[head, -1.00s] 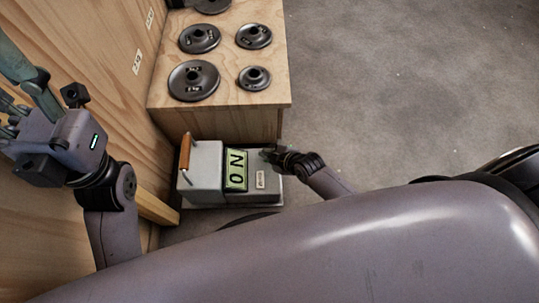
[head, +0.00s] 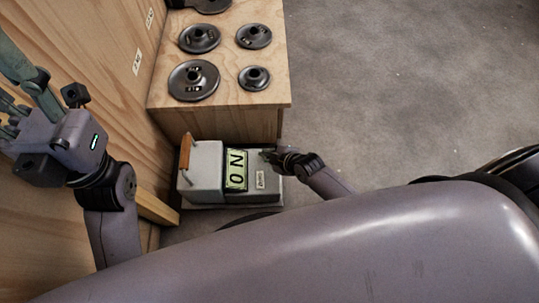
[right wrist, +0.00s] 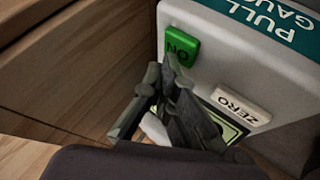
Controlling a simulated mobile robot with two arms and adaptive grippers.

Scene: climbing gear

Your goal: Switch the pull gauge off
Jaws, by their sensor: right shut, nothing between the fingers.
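The pull gauge (head: 205,167) is a grey box with an orange-brown handle, below the wooden block in the head view. Its green display (head: 236,170) reads ON. In the right wrist view its top (right wrist: 215,60) carries a green button (right wrist: 181,47) marked ON and a white ZERO button (right wrist: 240,104). The display is partly hidden there behind my fingers. My right gripper (right wrist: 170,66) is shut and empty, its tips at the green button's lower edge; I cannot tell if they touch. It also shows in the head view (head: 267,154).
A wooden block (head: 222,108) behind the gauge holds several black weight discs (head: 194,80). A wooden wall (head: 110,50) with small labels stands at the left. The grey floor (head: 400,90) to the right is clear.

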